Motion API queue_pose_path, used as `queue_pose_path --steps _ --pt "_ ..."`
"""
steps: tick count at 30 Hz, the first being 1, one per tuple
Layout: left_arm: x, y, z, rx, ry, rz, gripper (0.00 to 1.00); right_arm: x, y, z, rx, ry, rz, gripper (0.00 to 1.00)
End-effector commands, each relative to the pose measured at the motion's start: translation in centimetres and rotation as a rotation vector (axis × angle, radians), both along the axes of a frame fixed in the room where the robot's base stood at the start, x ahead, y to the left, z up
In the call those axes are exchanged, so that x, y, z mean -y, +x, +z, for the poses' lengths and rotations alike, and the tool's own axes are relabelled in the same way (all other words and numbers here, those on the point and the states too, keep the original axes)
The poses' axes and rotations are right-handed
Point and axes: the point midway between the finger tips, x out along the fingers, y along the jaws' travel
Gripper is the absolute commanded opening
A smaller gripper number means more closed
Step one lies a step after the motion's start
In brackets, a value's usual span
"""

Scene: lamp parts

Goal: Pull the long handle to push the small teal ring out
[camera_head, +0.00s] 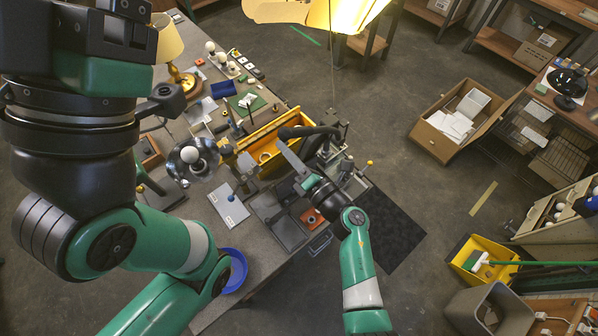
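My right gripper (300,178) is at the press-like fixture on the bench, beside a pale grey pointed bar (291,157). It is too small to tell whether its fingers are open or shut, or whether they touch anything. A thick black curved lever (308,131), possibly the long handle, arches over the yellow tray just above the grey bar. I cannot make out the small teal ring. An orange-red block (312,217) with a round opening sits below my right gripper. My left arm fills the left side; its fingers do not show.
A yellow tray (272,118) holds an orange ring (265,157). A round reflector with a white bulb (190,154), a lamp (165,38) and a blue bowl (235,270) are to the left. A dark mat (393,230) lies on open floor to the right.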

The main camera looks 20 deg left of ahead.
Motion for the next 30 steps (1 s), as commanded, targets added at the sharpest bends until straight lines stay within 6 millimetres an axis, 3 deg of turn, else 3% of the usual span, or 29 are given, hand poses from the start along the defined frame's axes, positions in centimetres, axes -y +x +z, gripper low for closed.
queue_pose_path --steps 1,6,13,19,30 --pt "0.0 0.0 1.7 0.001 0.001 0.001 0.66 2.7 2.3 4.0 0.035 0.034 -0.078 0.0" --pt "0.0 0.1 4.2 0.001 0.0 0.0 0.66 5.0 -0.9 2.6 0.017 0.023 -0.054 0.0" --pt "0.0 0.1 5.1 0.0 0.001 0.001 0.66 8.3 -5.4 0.0 -0.007 0.008 -0.014 0.0" --pt "0.0 0.1 5.0 0.0 0.001 0.001 0.66 9.6 -7.3 -1.0 -0.016 0.002 0.004 0.0" --pt "0.0 0.1 5.0 0.0 0.001 0.001 0.66 9.6 -7.5 -1.1 -0.019 0.002 0.008 0.0"
